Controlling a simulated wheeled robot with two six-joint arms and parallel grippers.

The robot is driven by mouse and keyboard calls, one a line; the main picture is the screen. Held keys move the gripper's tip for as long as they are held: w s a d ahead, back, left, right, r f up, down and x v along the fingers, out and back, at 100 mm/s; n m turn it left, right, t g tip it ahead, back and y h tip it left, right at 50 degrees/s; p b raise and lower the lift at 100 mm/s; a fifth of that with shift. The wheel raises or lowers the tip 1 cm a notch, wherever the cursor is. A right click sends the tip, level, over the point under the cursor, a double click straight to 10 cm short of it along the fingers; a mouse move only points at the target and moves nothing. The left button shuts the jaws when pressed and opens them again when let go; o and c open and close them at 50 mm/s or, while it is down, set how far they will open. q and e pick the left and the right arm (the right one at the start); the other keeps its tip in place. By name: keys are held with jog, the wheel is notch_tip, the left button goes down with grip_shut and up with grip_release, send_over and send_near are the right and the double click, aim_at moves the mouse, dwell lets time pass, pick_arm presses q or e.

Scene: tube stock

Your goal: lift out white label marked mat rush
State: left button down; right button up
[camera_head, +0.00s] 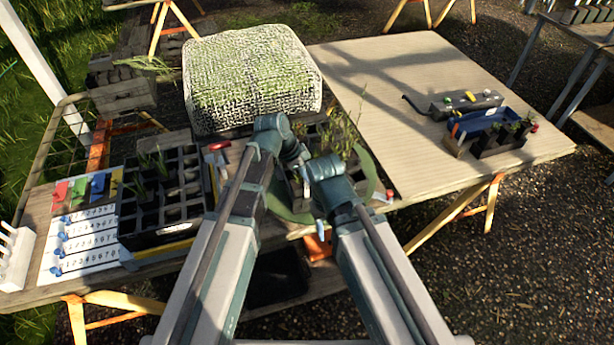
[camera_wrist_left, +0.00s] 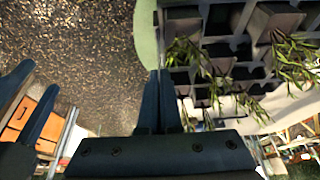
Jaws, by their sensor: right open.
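I cannot make out a white label marked mat rush in either view; no lettering on any plant label is legible. A dark cell tray with grassy plants (camera_head: 338,135) stands on a round green base (camera_head: 372,185), partly hidden by my arms. In the left wrist view, the cell tray (camera_wrist_left: 222,48) shows close by, with rush-like plants in some cells. My left gripper (camera_wrist_left: 160,75) is beside the tray's edge with its fingers together and nothing visible between them. My right gripper (camera_head: 303,190) is open near the tray's front; its fingers (camera_wrist_left: 30,95) also show in the left wrist view.
A larger black cell tray (camera_head: 128,222) stands left, beside a numbered white board (camera_head: 85,240) with blue knobs. A mesh-covered block (camera_head: 250,75) stands behind. A blue tray (camera_head: 482,122) and a grey box (camera_head: 466,105) stand on the right table, whose near part is clear.

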pick_arm(q)
notch_tip(320, 180, up, 7)
jog(key=p, duration=0.5)
jog(key=shift+f+p, duration=0.1)
jog(key=shift+p, duration=0.2)
